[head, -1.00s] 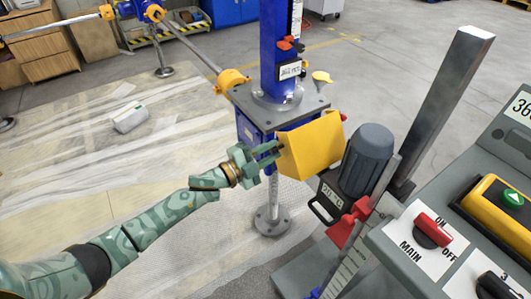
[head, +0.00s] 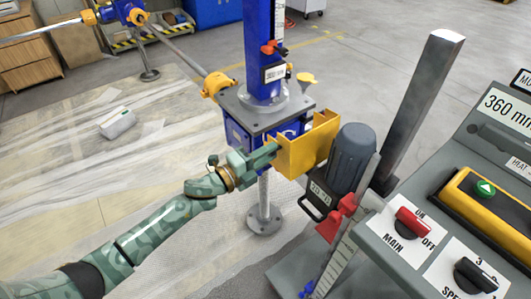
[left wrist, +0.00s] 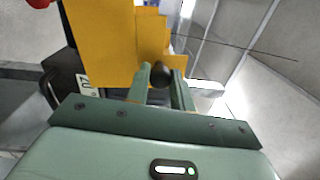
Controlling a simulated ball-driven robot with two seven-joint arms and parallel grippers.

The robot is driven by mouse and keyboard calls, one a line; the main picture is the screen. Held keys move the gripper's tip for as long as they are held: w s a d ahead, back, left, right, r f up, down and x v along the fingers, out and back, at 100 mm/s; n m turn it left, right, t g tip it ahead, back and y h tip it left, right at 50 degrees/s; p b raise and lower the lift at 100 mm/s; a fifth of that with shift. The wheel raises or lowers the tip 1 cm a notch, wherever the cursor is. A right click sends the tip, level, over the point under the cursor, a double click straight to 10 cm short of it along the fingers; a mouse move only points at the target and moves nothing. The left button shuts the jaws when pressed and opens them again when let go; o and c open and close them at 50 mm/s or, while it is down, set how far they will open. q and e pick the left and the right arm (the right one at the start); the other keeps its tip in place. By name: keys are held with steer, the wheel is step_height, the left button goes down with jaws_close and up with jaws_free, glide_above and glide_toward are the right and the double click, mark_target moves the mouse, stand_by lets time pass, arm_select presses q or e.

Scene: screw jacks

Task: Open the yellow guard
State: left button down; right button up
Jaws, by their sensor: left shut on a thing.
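The yellow guard (head: 297,155) sits between the blue screw jack (head: 265,50) and the grey motor (head: 352,155). It is tilted, and its open, channel-like upper side shows in the head view. My left gripper (head: 270,155) is at the guard's left edge, shut on the guard's dark round knob. In the left wrist view the fingers (left wrist: 161,82) close around the dark knob (left wrist: 163,73), with the yellow guard (left wrist: 100,40) just beyond. The guard's lower side and the shaft behind it are hidden. My right gripper is not in view.
A grey control panel (head: 400,262) with a red MAIN switch (head: 412,222) stands at the right. A grey post (head: 425,105) rises behind the motor. A red clamp (head: 337,217) is below the motor. The sheet-covered floor (head: 90,190) at left holds a small white block (head: 118,124).

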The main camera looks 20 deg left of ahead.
arm_select(q)
steer(key=c, duration=1.2)
jaws_free()
steer(key=shift+s+d, duration=0.1)
steer(key=p+v, duration=0.1)
steer(key=v, duration=1.5)
steer(key=shift+s+p, duration=0.15)
steer(key=shift+p, duration=0.15)
steer(key=shift+f, duration=0.1)
